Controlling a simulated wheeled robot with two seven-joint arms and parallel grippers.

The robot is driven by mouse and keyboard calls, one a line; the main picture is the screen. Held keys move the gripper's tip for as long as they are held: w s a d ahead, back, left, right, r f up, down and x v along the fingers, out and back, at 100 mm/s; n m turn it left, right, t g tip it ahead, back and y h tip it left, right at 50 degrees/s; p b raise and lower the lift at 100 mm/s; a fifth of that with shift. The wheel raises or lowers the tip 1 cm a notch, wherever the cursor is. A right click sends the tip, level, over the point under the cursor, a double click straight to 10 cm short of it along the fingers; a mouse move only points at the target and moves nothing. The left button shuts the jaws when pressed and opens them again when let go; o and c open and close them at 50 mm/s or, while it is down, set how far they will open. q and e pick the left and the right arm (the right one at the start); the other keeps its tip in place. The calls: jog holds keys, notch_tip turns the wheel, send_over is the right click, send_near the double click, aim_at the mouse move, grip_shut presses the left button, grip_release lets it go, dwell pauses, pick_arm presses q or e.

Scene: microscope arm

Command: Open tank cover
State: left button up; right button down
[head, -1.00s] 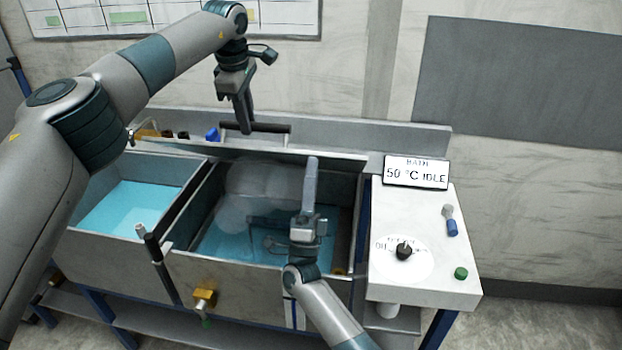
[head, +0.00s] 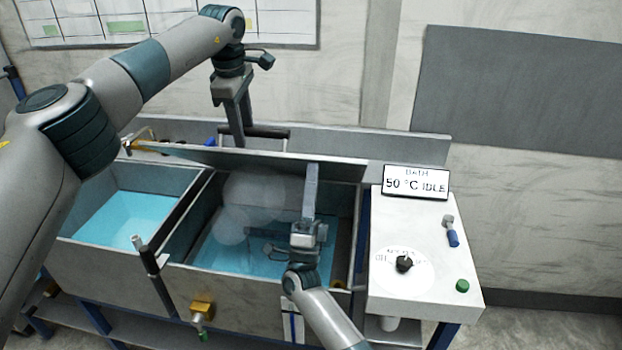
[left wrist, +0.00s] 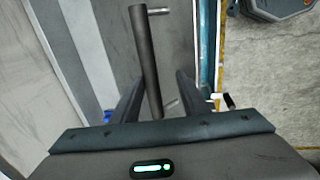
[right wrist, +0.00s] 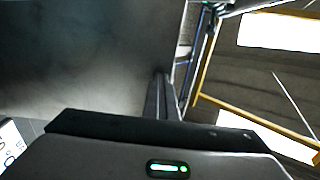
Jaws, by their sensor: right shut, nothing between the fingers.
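The tank cover (head: 190,156) is a grey panel raised on edge at the back of the right-hand basin; its dark bar handle (head: 268,131) shows just behind its top edge. My left gripper (head: 236,143) is at the handle. In the left wrist view, the handle bar (left wrist: 146,60) lies between the two open fingers (left wrist: 158,78), nearer the left finger. My right gripper (head: 312,168) is shut and empty, its fingers upright in front of the cover's inner face. In the right wrist view, the closed fingers (right wrist: 157,80) are beside a grey surface; contact cannot be told.
Two basins hold blue liquid: the left one (head: 125,215) is open, and steam shows over the right one (head: 225,255). A white control panel (head: 430,230) with a knob (head: 404,264), green button and "50 °C IDLE" display (head: 415,182) stands at right. A low backsplash (head: 400,143) runs behind.

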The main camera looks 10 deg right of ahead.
pick_arm(q)
notch_tip(320, 180, up, 10)
jog(key=s, duration=0.2)
jog(key=shift+s+a+r, duration=0.2)
jog(key=shift+a+r, duration=0.05)
